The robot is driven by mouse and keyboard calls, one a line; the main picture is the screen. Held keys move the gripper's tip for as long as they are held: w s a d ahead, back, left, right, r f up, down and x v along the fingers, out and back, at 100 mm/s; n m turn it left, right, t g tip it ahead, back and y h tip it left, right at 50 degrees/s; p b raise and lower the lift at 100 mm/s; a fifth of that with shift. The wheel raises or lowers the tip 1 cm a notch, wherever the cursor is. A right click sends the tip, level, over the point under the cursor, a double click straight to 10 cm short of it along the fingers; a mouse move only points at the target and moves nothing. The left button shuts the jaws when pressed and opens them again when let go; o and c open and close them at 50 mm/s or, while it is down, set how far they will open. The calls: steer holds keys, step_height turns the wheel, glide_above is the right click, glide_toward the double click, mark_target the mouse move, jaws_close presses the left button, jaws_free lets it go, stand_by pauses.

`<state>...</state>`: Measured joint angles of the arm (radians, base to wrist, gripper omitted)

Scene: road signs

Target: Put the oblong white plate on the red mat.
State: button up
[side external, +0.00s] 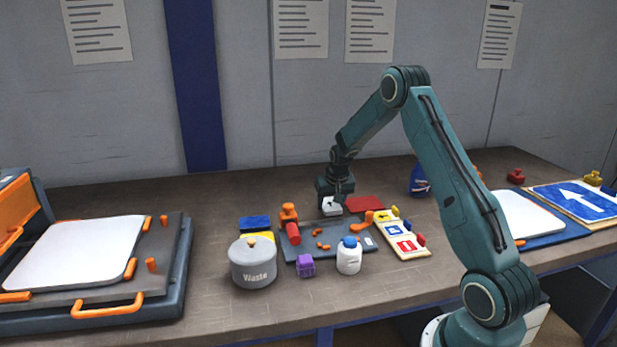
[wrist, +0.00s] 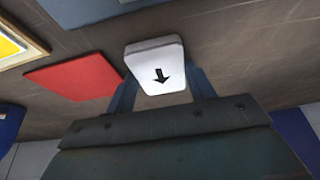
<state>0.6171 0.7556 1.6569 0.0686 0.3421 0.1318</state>
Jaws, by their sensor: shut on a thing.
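The oblong white plate (side external: 331,208), marked with a black arrow, is in my gripper (side external: 335,195). In the wrist view the plate (wrist: 157,66) sits between the two blue fingers, which are shut on its sides. The red mat (side external: 365,203) lies flat and bare just right of the plate in the side view. In the wrist view the mat (wrist: 75,78) is just left of the plate, and the two do not overlap. I cannot tell how high the plate is above the table.
A grey tray (side external: 366,244) with orange parts is in front of my gripper. A grey waste pot (side external: 253,262), a white bottle (side external: 349,259) and a purple block (side external: 306,265) stand nearer the front. A blue bottle (side external: 419,181) stands right of the mat, and a sign board (side external: 403,238) lies in front of it.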

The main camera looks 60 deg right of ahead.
steer(key=shift+f, duration=0.2)
steer(key=o, duration=1)
steer(key=shift+r, duration=0.1)
steer(key=v, duration=1.2)
steer(key=shift+r, duration=0.1)
